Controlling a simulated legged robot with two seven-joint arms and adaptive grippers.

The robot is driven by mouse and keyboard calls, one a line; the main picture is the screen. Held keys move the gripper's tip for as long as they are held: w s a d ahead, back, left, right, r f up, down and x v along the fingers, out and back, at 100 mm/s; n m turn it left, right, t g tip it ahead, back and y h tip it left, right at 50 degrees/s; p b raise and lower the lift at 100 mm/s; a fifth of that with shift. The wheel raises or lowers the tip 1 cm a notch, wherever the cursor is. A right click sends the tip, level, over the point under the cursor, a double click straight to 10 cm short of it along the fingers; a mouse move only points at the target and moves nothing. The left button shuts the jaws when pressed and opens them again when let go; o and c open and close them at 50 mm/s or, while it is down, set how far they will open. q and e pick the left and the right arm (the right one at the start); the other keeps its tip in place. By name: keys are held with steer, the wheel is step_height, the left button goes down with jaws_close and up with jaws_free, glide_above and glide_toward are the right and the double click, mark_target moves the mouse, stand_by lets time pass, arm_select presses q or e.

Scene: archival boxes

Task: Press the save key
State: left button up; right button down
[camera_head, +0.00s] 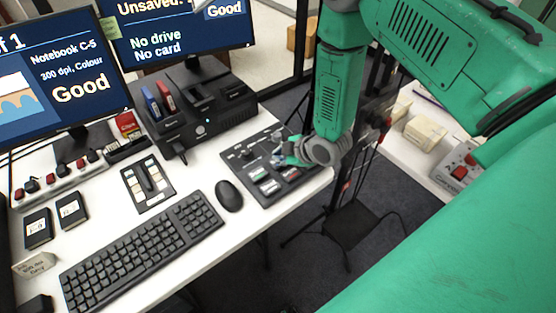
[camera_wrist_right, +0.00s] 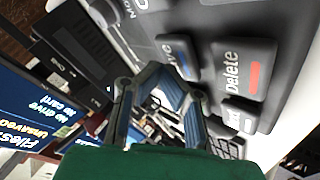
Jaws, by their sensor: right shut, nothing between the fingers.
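The control panel (camera_head: 247,155) is a dark slab at the desk's right end, with several labelled keys. In the right wrist view a dark key with a blue stripe, its label ending in "ve" (camera_wrist_right: 178,55), appears to be the save key; the start of the label is hidden. The Delete key (camera_wrist_right: 243,68) with a red stripe is beside it. My right gripper (camera_head: 285,154) is over the panel. In the wrist view its fingertips (camera_wrist_right: 162,72) meet, empty, right by the blue-striped key; I cannot tell whether they touch it. My left gripper is out of view.
A mouse (camera_head: 229,195) and keyboard (camera_head: 143,251) lie left of the panel. A black dock (camera_head: 200,118) with red and blue items stands behind. The right monitor (camera_head: 180,28) reads "Unsaved", "No drive", "No card". A stand (camera_head: 350,222) is right of the desk edge.

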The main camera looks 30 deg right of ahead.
steer(key=shift+f+b, duration=0.35)
steer(key=shift+f, duration=0.15)
stand_by(0.3)
stand_by(0.4)
steer(key=shift+r+p, duration=0.75)
steer(key=shift+r, duration=0.2)
step_height(320, 180, up, 5)
steer(key=p, duration=0.4)
steer(key=shift+f, duration=0.1)
stand_by(0.4)
